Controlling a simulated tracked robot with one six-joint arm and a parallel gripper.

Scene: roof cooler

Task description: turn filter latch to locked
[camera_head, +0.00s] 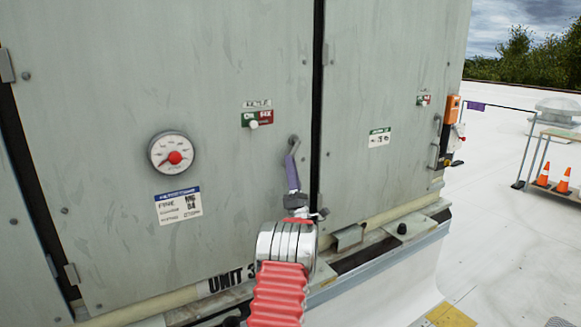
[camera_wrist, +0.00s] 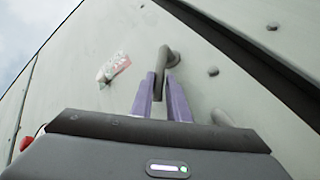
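The filter latch (camera_head: 293,146) is a grey lever handle on the pale grey panel, near the dark vertical door seam. It hangs down from its pivot, leaning slightly left in the head view. My gripper (camera_head: 292,168) reaches up to it from below with purple fingers. In the wrist view the latch (camera_wrist: 162,62) comes down between the two fingertips of my gripper (camera_wrist: 161,78). The fingers sit on either side of the lever and appear to touch it. The lever's lower end is partly hidden by the fingers.
A green and red label plate (camera_head: 257,118) with a white knob is left of the latch. A round gauge (camera_head: 171,152) with a red centre is farther left. An orange box (camera_head: 453,108) hangs at the unit's right corner. Open white roof lies right, with orange cones (camera_head: 562,181).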

